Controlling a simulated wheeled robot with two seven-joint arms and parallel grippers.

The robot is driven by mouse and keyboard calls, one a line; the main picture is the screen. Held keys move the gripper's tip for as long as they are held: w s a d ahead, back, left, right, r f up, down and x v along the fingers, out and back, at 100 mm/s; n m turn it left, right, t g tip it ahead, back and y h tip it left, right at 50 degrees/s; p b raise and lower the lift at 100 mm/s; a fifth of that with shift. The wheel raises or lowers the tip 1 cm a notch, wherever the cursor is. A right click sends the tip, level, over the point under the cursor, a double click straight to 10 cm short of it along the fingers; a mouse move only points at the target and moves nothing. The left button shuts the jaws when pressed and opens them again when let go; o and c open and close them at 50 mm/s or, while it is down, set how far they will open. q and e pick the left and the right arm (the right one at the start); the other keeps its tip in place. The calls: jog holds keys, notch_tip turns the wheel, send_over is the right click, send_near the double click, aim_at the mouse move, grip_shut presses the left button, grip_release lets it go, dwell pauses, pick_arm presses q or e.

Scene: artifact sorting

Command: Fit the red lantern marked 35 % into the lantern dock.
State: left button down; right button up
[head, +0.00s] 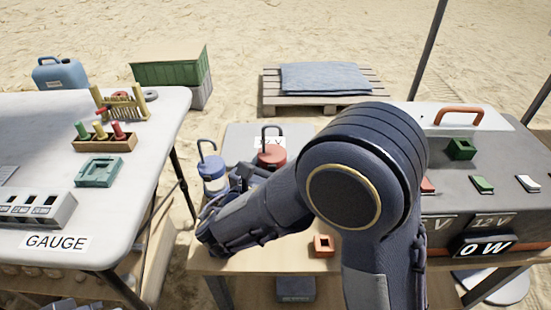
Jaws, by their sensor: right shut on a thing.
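A red lantern (272,155) with a dark loop handle stands upright at the back of the middle wooden table. A blue-and-white lantern (213,172) with a dark handle stands just left of the gripper. No 35 % marking is readable on either lantern. I cannot tell for sure which thing is the lantern dock. My left gripper is not in view.
A grey panel (240,132) with a partly hidden white label lies behind the lanterns. An orange square block (324,244) lies near the middle table's front.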

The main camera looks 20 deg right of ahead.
jog(key=shift+f+b, duration=1.05)
jog(key=shift+f, duration=0.85)
jog(key=o, duration=1.2)
jog(key=shift+f, duration=0.1)
jog(key=shift+p+v, duration=0.95)
jog(key=shift+v, duration=3)
